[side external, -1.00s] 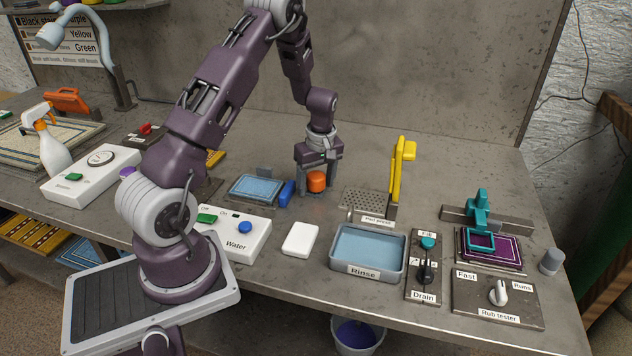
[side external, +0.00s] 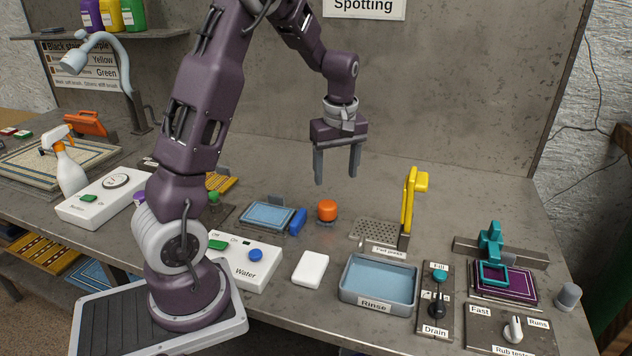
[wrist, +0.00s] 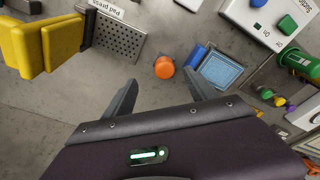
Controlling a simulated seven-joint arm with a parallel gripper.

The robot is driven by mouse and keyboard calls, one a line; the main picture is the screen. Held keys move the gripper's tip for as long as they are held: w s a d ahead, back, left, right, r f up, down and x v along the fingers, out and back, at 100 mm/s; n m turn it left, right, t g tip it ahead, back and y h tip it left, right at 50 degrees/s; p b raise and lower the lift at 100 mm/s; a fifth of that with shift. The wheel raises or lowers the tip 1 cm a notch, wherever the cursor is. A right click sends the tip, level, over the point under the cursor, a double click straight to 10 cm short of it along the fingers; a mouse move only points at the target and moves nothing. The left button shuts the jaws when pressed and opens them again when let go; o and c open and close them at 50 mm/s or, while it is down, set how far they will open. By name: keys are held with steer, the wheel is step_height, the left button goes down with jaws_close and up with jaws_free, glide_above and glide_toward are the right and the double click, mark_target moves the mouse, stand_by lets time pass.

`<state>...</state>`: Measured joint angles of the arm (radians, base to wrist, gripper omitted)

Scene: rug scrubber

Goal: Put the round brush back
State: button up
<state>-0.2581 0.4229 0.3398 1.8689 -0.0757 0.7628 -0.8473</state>
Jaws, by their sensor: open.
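A short orange round piece (side external: 327,210), which looks like the round brush, stands on the grey bench just right of a blue block (side external: 298,222). It also shows from above in the wrist view (wrist: 164,67), beyond my fingertips and apart from them. My gripper (side external: 337,178) is open and empty, raised above the bench over the orange piece, fingers pointing down. In the wrist view its two fingers (wrist: 162,84) are spread wide with nothing between them. The bristles of the orange piece are hidden.
A light blue pad (side external: 267,215) lies left of the blue block. A perforated plate with a yellow lever (side external: 408,205), the Rinse tray (side external: 376,301) and a white block (side external: 311,269) lie to the right and front. The bench behind the orange piece is clear.

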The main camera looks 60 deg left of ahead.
steer(key=s+d+r+m+t+h, duration=0.1)
steer(key=s+d+r+m, duration=0.15)
steer(key=d+r, duration=0.2)
steer(key=s+d+r+m+t, duration=0.1)
steer(key=s+d+r+m, duration=0.1)
steer(key=d+r+m, duration=0.3)
steer(key=s+d+r+m+t, duration=0.2)
steer(key=s+d+m, duration=0.7)
steer(key=s, duration=0.7)
steer(key=d+t, duration=0.1)
steer(key=d, duration=0.2)
steer(key=shift+h, duration=0.3)
